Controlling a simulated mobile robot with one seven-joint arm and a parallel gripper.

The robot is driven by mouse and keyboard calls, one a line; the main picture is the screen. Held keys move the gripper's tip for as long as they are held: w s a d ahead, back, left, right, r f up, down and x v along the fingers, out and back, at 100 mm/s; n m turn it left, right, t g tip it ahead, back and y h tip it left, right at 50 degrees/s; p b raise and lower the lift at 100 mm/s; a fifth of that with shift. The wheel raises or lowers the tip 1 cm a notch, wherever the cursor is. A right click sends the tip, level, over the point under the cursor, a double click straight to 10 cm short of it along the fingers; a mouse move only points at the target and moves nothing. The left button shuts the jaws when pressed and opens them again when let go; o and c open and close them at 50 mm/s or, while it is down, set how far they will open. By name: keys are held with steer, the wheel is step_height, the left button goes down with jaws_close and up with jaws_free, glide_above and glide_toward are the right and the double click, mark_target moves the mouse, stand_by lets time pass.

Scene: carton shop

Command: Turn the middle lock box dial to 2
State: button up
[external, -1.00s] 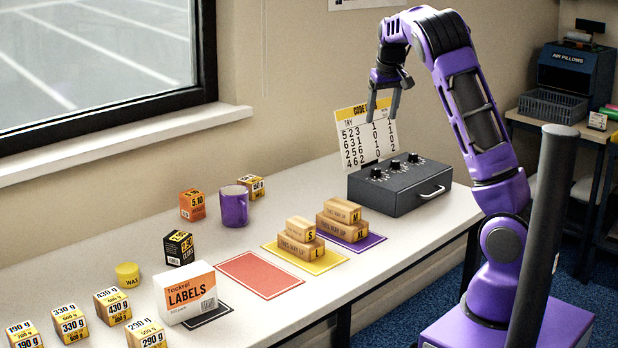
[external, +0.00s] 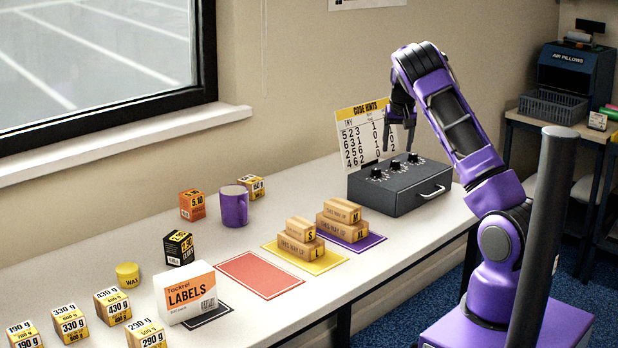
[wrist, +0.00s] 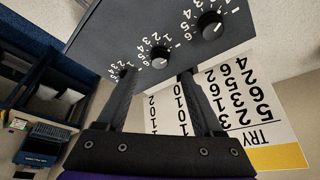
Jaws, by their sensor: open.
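The dark grey lock box (external: 405,190) stands at the far end of the table, with three black dials in a row on its top. The middle dial (external: 395,166) also shows in the wrist view (wrist: 160,57), with white numbers around it and a white mark on its knob. I cannot tell its setting for certain. My gripper (external: 398,149) is open and empty above the box, fingers pointing down. In the wrist view, the middle dial appears between and just beyond the fingertips, apart from them. The left finger partly hides one outer dial (wrist: 122,73).
A code hints card (external: 362,136) stands behind the box, close to my gripper. Stacked wooden blocks (external: 340,222) sit on a purple mat left of the box. A purple mug (external: 234,208) and a labels box (external: 186,294) stand further left.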

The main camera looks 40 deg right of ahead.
mark_target(395, 160)
steer(key=shift+x, duration=2.6)
jaws_close()
